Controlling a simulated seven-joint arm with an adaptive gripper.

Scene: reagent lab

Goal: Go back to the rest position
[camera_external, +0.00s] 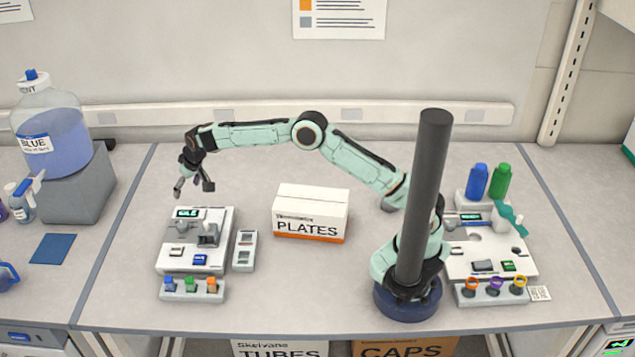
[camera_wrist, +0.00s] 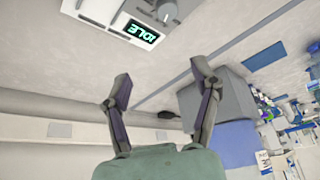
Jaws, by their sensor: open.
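My gripper (camera_external: 194,187) is open and empty in the external view. It hangs in the air above and behind the white device with a small lit display (camera_external: 199,240) on the left of the bench. My arm reaches out to the left from its base, with the elbow raised. In the wrist view the two fingers of my gripper (camera_wrist: 160,92) stand apart with nothing between them. The device's display (camera_wrist: 141,31), showing upside down, is near the top of that view.
A white box marked PLATES (camera_external: 311,213) stands mid-bench. A grey block (camera_external: 75,183) bearing a large blue-filled bottle (camera_external: 52,138) is at left. A dark vertical post (camera_external: 424,200) stands before my base. Another white device (camera_external: 488,252) with blue and green bottles is at right.

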